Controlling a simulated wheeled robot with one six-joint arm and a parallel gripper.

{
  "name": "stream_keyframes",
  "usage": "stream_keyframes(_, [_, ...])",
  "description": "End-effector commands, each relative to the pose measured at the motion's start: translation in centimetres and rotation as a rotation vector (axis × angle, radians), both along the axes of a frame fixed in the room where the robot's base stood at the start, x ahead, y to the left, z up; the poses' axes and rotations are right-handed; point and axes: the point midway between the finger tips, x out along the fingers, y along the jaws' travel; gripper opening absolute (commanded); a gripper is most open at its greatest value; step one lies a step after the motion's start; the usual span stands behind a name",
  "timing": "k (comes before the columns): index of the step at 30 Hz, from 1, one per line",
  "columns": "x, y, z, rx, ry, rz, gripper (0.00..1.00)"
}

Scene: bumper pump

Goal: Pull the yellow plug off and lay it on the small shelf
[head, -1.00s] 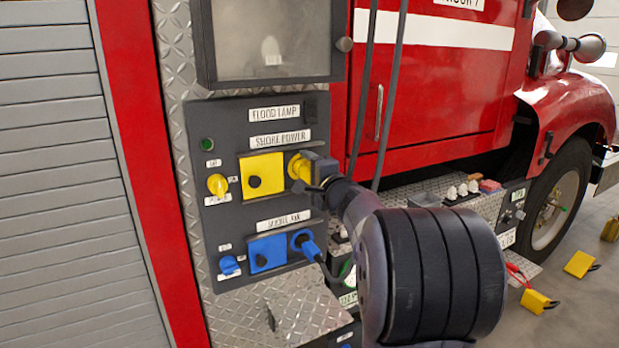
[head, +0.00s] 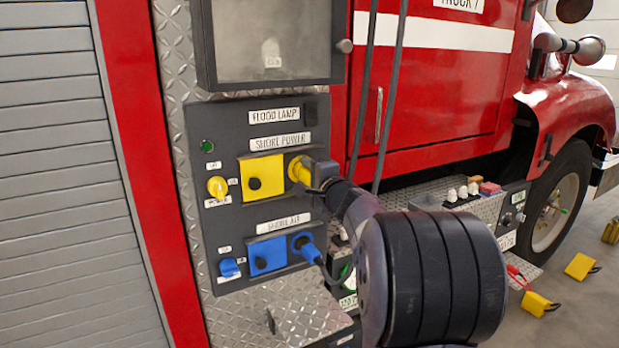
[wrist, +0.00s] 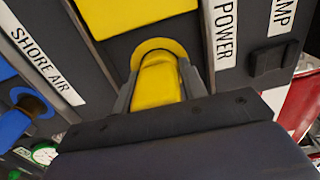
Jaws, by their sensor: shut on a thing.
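The yellow plug (wrist: 158,82) sits at the round yellow socket beside the yellow cover (head: 262,177) on the dark panel, under the SHORE POWER label. My gripper (wrist: 160,95) is shut on the plug, with one finger on each side of it. In the head view my gripper (head: 316,176) hides most of the plug, and only its yellow rim side shows. The plug appears to be still against the socket; a gap cannot be made out. A small diamond-plate shelf (head: 305,318) juts out below the panel and is bare on top.
A blue plug (head: 308,250) with a cable is in the socket below, beside a blue cover (head: 267,254). A yellow knob (head: 217,187) and a blue knob (head: 229,267) are at the left. Dark hoses (head: 393,90) hang to the right of the panel.

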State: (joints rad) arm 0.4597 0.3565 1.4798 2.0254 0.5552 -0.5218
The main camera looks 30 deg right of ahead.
Motion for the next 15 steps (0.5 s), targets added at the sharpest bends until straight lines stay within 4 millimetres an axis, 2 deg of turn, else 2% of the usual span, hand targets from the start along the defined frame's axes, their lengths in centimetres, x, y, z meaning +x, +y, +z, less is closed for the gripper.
stream_keyframes(15, [-1.5,-0.1,0.0,-0.001,-0.002,-0.001,0.04])
